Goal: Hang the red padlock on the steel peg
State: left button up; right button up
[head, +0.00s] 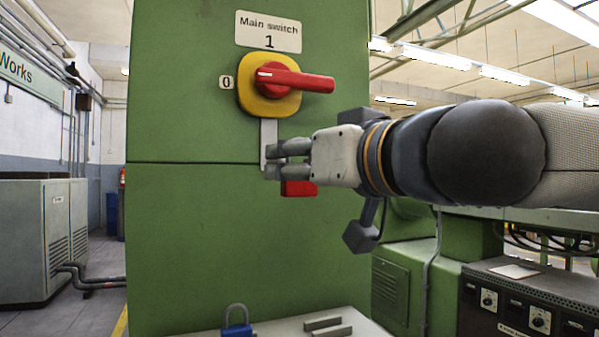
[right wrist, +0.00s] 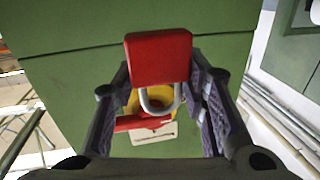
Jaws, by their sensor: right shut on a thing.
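The red padlock (head: 299,188) hangs just below my right gripper (head: 276,159), in front of the green cabinet. In the right wrist view the padlock's red body (right wrist: 160,57) and its silver shackle (right wrist: 160,104) show between the fingers of my right gripper (right wrist: 160,92). The gripper is shut on the padlock. A light grey metal strip (head: 268,132) runs down the cabinet below the switch, and my fingertips cover its lower part. I cannot make out the steel peg apart from this strip, nor whether the shackle touches it. My left gripper is not in view.
The main switch, a yellow plate with a red handle (head: 300,81), sits just above the gripper, handle pointing right. A blue padlock (head: 237,328) and grey bars (head: 325,323) are on a light surface (head: 290,325) below. The cabinet front (head: 190,240) is clear at left.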

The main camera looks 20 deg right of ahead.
jog(key=x, duration=0.3)
jog(key=d+x, duration=0.1)
jog(key=x, duration=0.5)
jog(key=shift+w+d+f, duration=0.25)
jog(key=shift+d+f, duration=0.1)
jog(key=shift+d, duration=0.05)
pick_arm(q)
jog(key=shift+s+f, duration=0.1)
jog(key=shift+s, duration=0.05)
pick_arm(e)
jog(key=shift+w+f, duration=0.15)
jog(key=shift+f, duration=0.05)
dwell(0.3)
jog(key=o, duration=1.3)
